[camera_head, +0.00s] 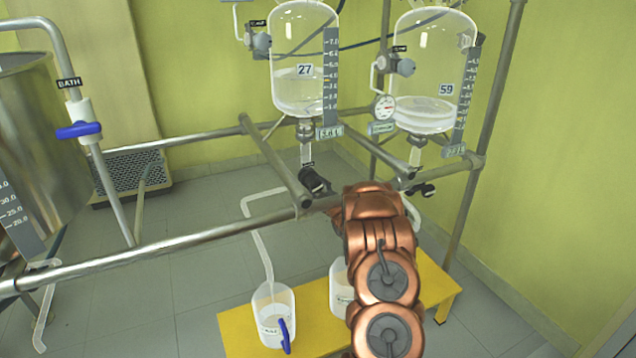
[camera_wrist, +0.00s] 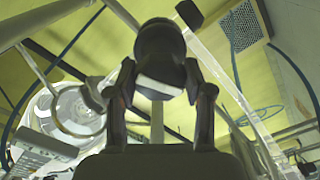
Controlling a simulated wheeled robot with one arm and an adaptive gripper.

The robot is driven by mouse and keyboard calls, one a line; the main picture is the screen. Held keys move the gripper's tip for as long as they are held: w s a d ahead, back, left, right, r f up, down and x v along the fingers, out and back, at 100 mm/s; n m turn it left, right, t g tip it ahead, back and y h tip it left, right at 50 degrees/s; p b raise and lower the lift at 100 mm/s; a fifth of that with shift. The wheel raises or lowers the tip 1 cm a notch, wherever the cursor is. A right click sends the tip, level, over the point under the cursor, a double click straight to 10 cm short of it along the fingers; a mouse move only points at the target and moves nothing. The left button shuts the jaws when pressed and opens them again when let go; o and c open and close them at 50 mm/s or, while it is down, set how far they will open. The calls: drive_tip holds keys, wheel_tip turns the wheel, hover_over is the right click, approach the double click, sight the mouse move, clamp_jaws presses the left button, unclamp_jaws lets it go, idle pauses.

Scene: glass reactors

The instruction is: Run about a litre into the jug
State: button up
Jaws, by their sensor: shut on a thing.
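A glass reactor marked 27 (camera_head: 298,92) hangs at upper middle in the head view, with clear liquid in its lower part and a scale strip on its right. Under it is an outlet valve with a black knob (camera_head: 315,181). My gripper (camera_wrist: 161,88) is shut on a black knob (camera_wrist: 160,45) in the wrist view; in the head view my arm hides most of the grip. A translucent tube (camera_head: 262,245) runs down to a white jug with a blue handle (camera_head: 270,312). I cannot tell whether liquid is flowing or how full the jug is.
A second reactor marked 59 (camera_head: 428,108) hangs to the right, with its own dark valve (camera_head: 422,190). Another white jug (camera_head: 341,292) is partly behind my arm on the yellow stool (camera_head: 240,332). Metal rails (camera_head: 150,254) cross the front. A steel bath vessel (camera_head: 45,140) stands left.

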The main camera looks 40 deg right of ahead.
drive_tip(key=shift+m+p, duration=1.3)
drive_tip(key=shift+m, duration=0.6)
drive_tip(key=shift+f, duration=0.1)
drive_tip(key=o, duration=1.2)
drive_tip(key=shift+c, duration=0.2)
drive_tip(key=v, duration=1.2)
